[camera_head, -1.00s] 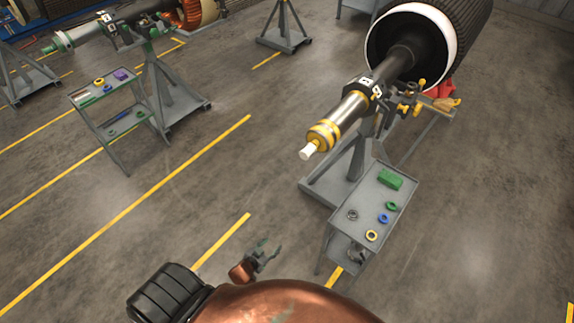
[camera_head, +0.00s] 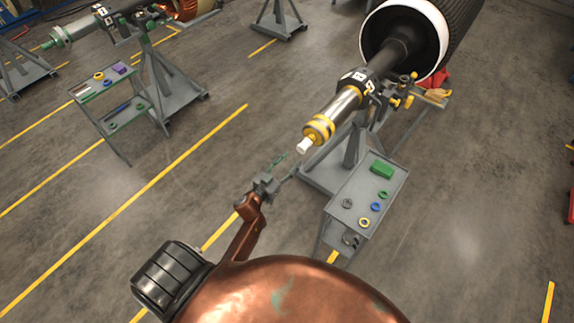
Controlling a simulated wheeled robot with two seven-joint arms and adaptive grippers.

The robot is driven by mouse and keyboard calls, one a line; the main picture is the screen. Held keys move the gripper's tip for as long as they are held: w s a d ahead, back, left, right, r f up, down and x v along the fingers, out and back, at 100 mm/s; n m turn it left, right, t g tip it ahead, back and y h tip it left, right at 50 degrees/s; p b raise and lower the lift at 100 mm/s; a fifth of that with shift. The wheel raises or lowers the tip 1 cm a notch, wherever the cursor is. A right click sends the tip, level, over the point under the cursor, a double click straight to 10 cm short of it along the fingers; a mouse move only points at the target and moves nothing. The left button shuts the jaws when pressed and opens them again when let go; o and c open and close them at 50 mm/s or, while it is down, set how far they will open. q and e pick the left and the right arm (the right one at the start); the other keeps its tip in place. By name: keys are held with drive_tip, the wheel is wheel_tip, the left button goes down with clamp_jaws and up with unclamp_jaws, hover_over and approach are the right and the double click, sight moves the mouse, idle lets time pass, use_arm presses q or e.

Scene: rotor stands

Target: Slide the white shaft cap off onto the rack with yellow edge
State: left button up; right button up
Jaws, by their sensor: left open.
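The white shaft cap (camera_head: 304,146) sits on the near end of a metal rotor shaft (camera_head: 339,110), next to a yellow ring (camera_head: 319,129). My left gripper (camera_head: 285,166) is open and empty, a little below and left of the cap, and apart from it in the picture. A grey rack (camera_head: 348,186) stands below and right of the cap. A yellow edge on this rack cannot be made out. My right gripper is out of view.
A green block (camera_head: 381,168) and several small rings lie on the grey rack. The shaft rests on a grey stand (camera_head: 327,179). Another rack (camera_head: 121,86) stands at left. Floor between them is clear, with yellow lines.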

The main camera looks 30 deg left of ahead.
sight(301, 150)
use_arm(q)
drive_tip(key=w, duration=0.2)
drive_tip(key=w+b, duration=0.1)
drive_tip(key=w, duration=0.3)
drive_tip(key=shift+w+d+b, duration=0.3)
drive_tip(key=shift+w, duration=0.7)
drive_tip(key=shift+c, duration=0.7)
drive_tip(key=c, duration=0.8)
drive_tip(key=shift+o, duration=0.2)
drive_tip(key=shift+r, duration=0.15)
drive_tip(key=shift+s+a+p, duration=0.1)
drive_tip(key=shift+s+p, duration=0.75)
drive_tip(key=shift+s, duration=0.45)
drive_tip(key=shift+s+a+p, duration=0.15)
drive_tip(key=shift+s+p, duration=0.7)
drive_tip(key=shift+s, duration=1.85)
